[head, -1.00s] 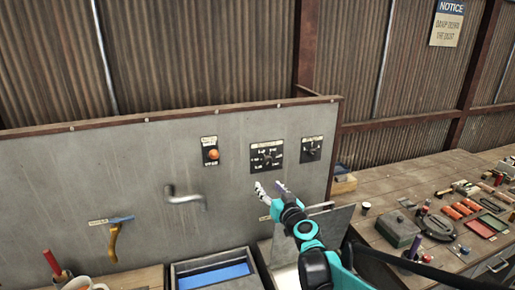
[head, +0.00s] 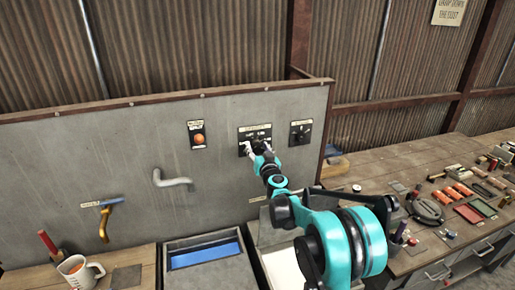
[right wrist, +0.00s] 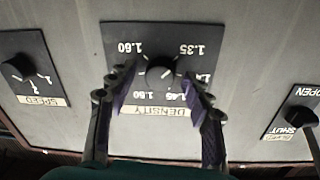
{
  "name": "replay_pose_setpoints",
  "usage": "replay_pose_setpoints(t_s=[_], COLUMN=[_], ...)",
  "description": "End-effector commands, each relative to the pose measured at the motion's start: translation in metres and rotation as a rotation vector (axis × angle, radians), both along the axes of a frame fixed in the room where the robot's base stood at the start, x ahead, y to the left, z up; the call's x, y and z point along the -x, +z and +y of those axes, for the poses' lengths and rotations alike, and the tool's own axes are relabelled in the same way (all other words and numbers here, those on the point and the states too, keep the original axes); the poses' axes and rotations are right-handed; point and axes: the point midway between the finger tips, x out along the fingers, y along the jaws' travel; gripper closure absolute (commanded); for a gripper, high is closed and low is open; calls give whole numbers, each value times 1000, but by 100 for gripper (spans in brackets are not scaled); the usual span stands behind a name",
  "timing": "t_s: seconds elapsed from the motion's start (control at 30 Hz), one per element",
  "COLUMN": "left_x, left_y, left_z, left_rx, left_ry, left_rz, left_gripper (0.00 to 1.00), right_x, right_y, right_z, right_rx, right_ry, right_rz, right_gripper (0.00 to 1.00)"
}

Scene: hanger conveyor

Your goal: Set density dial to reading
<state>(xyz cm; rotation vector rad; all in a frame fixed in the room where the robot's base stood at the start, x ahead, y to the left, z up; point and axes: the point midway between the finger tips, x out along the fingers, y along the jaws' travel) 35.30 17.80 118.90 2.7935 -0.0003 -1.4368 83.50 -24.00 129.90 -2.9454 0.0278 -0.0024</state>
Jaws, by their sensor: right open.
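The density dial (right wrist: 161,75) is a dark knob with a pale pointer mark on a black plate labelled DENSITY. Its numbers run from 1.35 to 1.60 and appear turned round in the right wrist view; I cannot tell the pointer's exact reading. The density plate (head: 253,131) also shows in the head view on the grey panel, partly behind my gripper. My right gripper (right wrist: 159,80) is open, with one finger on each side of the knob; contact is unclear. My right gripper also shows in the head view (head: 260,147). My left gripper is out of view.
A speed dial (head: 300,132) is right of the density plate in the head view. An orange control (head: 199,138) and a grey pipe (head: 172,180) are to the left. A mug (head: 78,272) stands on the left bench; the right bench (head: 352,168) holds several tools.

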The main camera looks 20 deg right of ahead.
Motion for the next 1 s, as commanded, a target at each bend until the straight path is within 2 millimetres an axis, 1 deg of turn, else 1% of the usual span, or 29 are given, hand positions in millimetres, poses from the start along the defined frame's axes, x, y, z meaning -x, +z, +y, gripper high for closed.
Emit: replay_pose_setpoints(t_s=[0.2, 0.23, 0.27, 0.3, 0.37, 0.4, 0.77, 1.0], left_x=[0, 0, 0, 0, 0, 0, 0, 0], left_y=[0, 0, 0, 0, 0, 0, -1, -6], left_z=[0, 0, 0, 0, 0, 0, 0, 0], left_rx=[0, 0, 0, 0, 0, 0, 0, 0], left_ry=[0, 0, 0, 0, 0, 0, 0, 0], left_rz=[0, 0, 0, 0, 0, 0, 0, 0], left_gripper=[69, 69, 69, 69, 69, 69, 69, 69], right_x=[-1, -1, -1, 0, 0, 0, 0, 0], right_y=[0, 0, 0, 0, 0, 0, 0, 0], right_z=[0, 0, 0, 0, 0, 0, 0, 0], right_rx=[0, 0, 0, 0, 0, 0, -32, -159], right_ry=[0, 0, 0, 0, 0, 0, 0, 0], right_rz=[0, 0, 0, 0, 0, 0, 1, 5], right_gripper=[49, 55, 62, 73, 89, 99, 99, 99])
